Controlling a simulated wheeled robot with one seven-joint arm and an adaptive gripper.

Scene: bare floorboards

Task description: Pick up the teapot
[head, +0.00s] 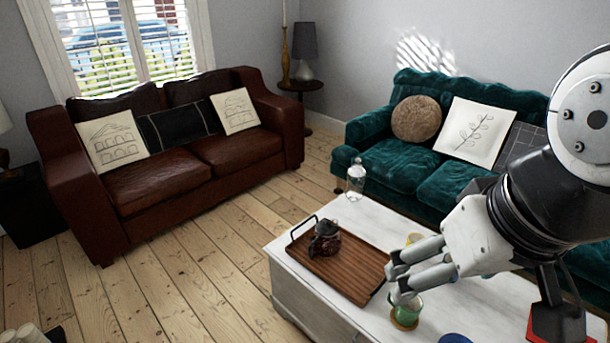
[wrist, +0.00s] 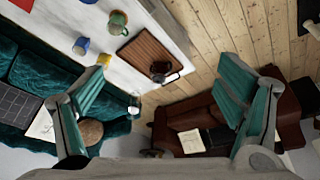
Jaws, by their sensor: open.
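The dark, rounded teapot (head: 325,240) stands upright toward the far left end of a brown wooden tray (head: 345,275) on the white table (head: 300,293). In the wrist view the teapot (wrist: 159,70) lies between the two fingers in the picture, near one end of the tray (wrist: 150,45). My gripper (head: 392,282) is open and empty. In the head view it is to the right of the teapot, by the tray's right end, and apart from the teapot. The wrist view shows its teal-padded fingers (wrist: 165,64) spread wide.
A green mug (head: 407,310) on a coaster is just below my gripper. A yellow item (head: 413,239) is partly hidden behind it. A clear glass vessel (head: 356,178) stands at the table's far corner. A blue item (head: 455,339) is at the lower edge. Sofas flank the open floor.

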